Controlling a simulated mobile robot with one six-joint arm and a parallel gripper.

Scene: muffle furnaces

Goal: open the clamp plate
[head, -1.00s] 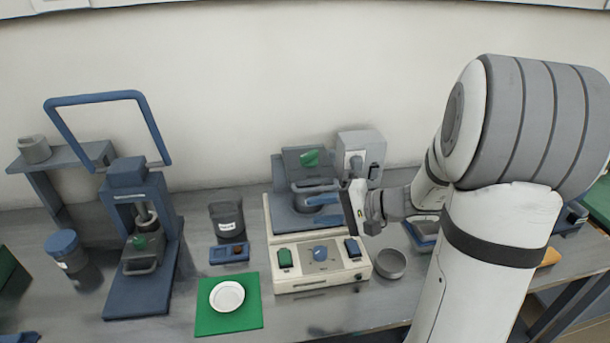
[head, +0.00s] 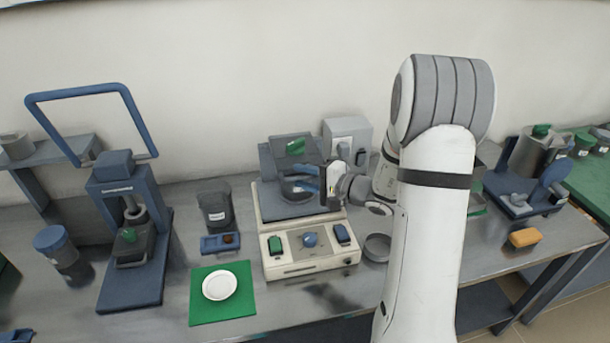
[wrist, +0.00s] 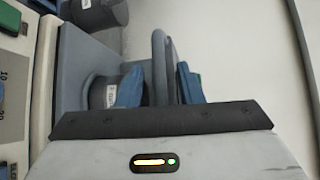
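In the wrist view the plate (wrist: 160,62) stands edge-on between my blue fingertips, past a grey round part (wrist: 103,92) with a white label. My gripper (head: 307,178) reaches in from the right, at the plate's lower front edge. In the wrist view my gripper (wrist: 160,90) has its fingers apart, one on each side of the plate. Contact with the plate cannot be told.
The cream control box (head: 300,268) has green and blue controls. A grey box (head: 347,135) stands behind my wrist. A grey dish (head: 377,247) is close below my arm. A blue press (head: 130,240), dark jar (head: 215,205) and green mat (head: 247,309) are left.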

